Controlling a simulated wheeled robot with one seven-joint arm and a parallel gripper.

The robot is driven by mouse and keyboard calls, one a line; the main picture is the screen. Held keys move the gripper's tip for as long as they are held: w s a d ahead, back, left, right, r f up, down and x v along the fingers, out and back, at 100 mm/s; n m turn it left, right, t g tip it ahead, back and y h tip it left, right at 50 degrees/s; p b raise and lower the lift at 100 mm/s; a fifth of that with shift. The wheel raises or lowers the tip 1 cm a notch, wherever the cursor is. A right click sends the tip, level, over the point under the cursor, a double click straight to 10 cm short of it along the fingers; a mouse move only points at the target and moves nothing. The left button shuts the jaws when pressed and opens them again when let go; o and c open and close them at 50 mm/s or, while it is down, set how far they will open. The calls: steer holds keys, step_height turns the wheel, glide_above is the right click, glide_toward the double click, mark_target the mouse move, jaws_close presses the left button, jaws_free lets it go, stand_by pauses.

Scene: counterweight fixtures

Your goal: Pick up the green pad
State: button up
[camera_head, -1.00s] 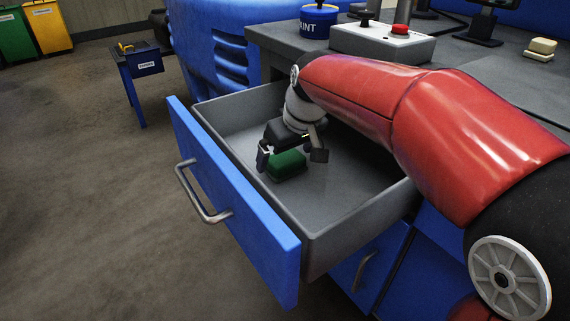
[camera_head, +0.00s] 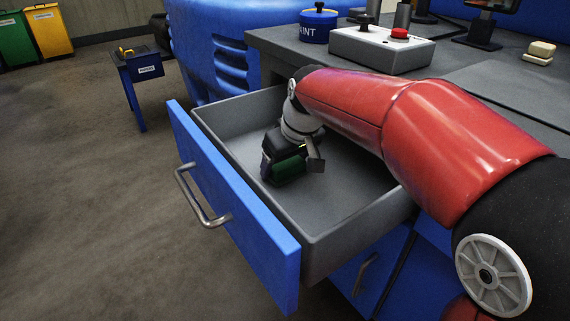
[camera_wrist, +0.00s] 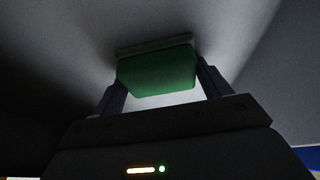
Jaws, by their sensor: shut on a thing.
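The green pad (camera_head: 288,168) is low inside the open grey drawer (camera_head: 352,212) with the blue front. My gripper (camera_head: 292,168) is around the pad with a finger on each side, shut on it. In the wrist view, the green pad (camera_wrist: 157,72) sits between the two dark fingers of my gripper (camera_wrist: 160,82). My gripper hides part of the pad in the head view. I cannot tell whether the pad touches the drawer floor.
The drawer's blue front (camera_head: 235,205) with its metal handle (camera_head: 200,195) and its grey walls surround my gripper. The drawer floor right of my gripper is bare.

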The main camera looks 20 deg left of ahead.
step_height(320, 180, up, 20)
steer(key=p, duration=0.4)
